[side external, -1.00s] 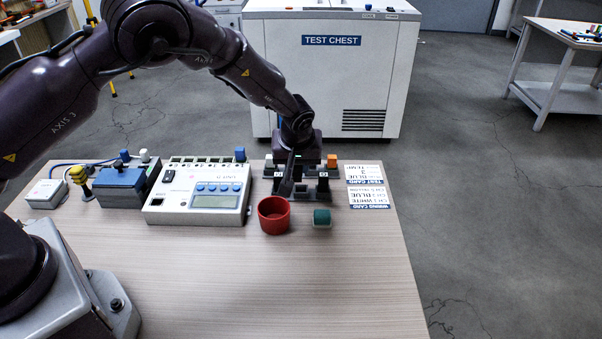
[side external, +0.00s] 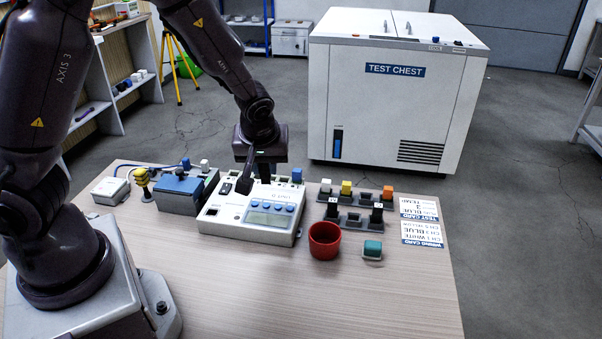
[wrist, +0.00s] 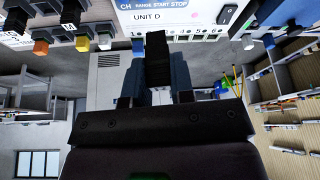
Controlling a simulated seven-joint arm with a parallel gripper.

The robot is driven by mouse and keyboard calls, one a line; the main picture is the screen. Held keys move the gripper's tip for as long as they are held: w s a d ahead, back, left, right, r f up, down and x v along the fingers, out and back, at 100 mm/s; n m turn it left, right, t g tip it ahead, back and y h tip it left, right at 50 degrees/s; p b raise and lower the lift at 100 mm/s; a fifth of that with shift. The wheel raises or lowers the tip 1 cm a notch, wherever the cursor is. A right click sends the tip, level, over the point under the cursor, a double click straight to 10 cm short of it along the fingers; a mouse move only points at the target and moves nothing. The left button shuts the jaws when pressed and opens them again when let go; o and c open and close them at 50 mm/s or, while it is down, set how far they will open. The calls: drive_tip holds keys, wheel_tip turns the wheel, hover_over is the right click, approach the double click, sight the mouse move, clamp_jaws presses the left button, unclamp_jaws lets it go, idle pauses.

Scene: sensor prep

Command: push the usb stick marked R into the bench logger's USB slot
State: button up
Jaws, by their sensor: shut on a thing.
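My gripper (side external: 252,176) is shut on a black stick (side external: 244,184) and holds it over the back half of the bench logger (side external: 212,220). The stick also shows in the wrist view (wrist: 157,55), between the fingers; no mark on it can be read. The logger is a white box with a grey display, blue buttons and the label UNIT D, seen at the top of the wrist view (wrist: 185,20). The stick and this opening are apart.
A red cup (side external: 324,242) and a teal block (side external: 372,250) stand right of the logger. Behind them are racks (side external: 354,219) with black sticks and coloured plugs, and printed cards (side external: 421,232). A blue-grey box (side external: 180,193) is close on the left. The front table is clear.

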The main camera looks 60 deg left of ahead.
drive_tip(key=s+a+f, duration=0.2)
drive_tip(key=s+a, duration=0.5)
drive_tip(key=a, duration=0.1)
drive_tip(key=m, duration=0.2)
hover_over(214, 208)
drive_tip(key=d, duration=0.1)
drive_tip(key=shift+t, duration=0.3)
drive_tip(key=shift+s+f, duration=0.25)
drive_tip(key=shift+f, duration=1.1)
drive_tip(key=shift+s+f, duration=0.2)
drive_tip(key=shift+f, duration=1.15)
drive_tip(key=shift+f, duration=1.3)
idle(0.5)
drive_tip(key=o, duration=1.1)
wheel_tip(214, 208, up, 7)
idle(0.5)
